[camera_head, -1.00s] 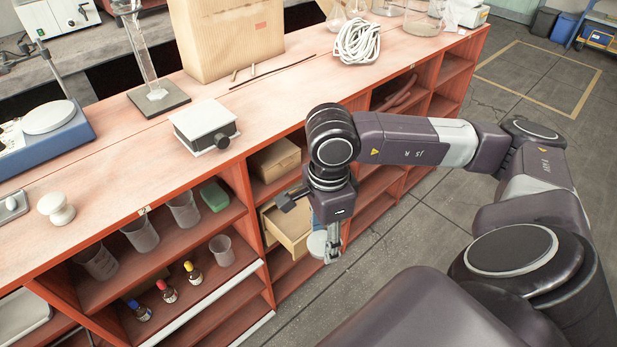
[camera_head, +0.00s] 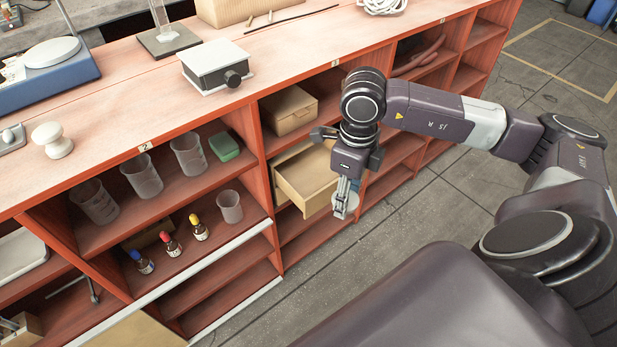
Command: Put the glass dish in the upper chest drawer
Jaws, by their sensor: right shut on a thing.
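My right gripper (camera_head: 343,206) points down and is shut on the glass dish (camera_head: 351,204), a small pale round piece partly hidden by the fingers. The dish is in the air in front of the shelves, just right of the pulled-out drawer (camera_head: 308,183) and apart from it. That drawer is light wood, open toward the aisle, and its inside looks empty where it shows. It belongs to a small wooden chest (camera_head: 283,157) in the shelf bay, partly hidden by the drawer and my right wrist. My left gripper is out of view.
A cardboard box (camera_head: 288,108) sits above the chest. The shelf left of it holds beakers (camera_head: 189,155), a green block (camera_head: 224,146) and small capped bottles (camera_head: 199,228). A bench top (camera_head: 130,110) overhangs the shelves. The floor (camera_head: 420,215) in front is clear.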

